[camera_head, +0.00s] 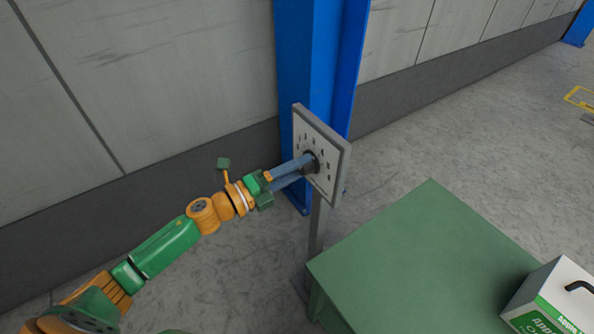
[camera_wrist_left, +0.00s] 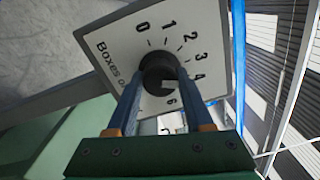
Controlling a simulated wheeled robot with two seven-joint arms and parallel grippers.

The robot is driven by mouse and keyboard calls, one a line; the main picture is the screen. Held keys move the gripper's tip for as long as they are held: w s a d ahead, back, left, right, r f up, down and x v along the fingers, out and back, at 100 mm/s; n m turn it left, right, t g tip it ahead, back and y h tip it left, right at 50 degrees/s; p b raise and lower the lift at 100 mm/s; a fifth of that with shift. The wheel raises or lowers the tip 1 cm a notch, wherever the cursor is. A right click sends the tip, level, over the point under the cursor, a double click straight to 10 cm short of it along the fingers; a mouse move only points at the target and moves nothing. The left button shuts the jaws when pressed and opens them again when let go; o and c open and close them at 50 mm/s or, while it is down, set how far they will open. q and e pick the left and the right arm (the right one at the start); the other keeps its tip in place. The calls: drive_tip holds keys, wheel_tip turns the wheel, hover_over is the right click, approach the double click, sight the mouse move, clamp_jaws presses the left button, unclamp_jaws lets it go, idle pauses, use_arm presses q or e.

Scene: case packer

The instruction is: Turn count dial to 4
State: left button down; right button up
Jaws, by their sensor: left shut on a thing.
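The count dial is a black round knob (camera_wrist_left: 158,64) on a pale square panel (camera_head: 330,180) with printed numbers. In the wrist view, 0, 1, 2, 3, 4 and 6 can be read around it, with partly hidden lettering that begins "Boxes". My left gripper (camera_head: 306,164) reaches the panel from the left. Its two blue fingers (camera_wrist_left: 157,78) are shut on the knob, one on each side. The fingers hide part of the knob and the lower numbers. I cannot tell which number the knob points at. My right gripper is not in view.
The panel stands on a grey post (camera_head: 319,225) in front of a blue column (camera_head: 310,60). A green table (camera_head: 425,255) is at the lower right, with a white and green box (camera_head: 555,295) on it. A grey wall is behind.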

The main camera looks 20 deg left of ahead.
use_arm(q)
drive_tip(key=shift+w+r+m, duration=0.1)
drive_tip(key=shift+r+m, duration=0.2)
drive_tip(key=shift+m, duration=0.4)
drive_tip(key=shift+c, duration=2.2)
unclamp_jaws()
drive_tip(key=shift+o, duration=0.8)
drive_tip(key=shift+f, duration=0.15)
drive_tip(key=shift+w+d+f, duration=0.1)
drive_tip(key=b+v, duration=0.2)
drive_tip(key=v, duration=0.5)
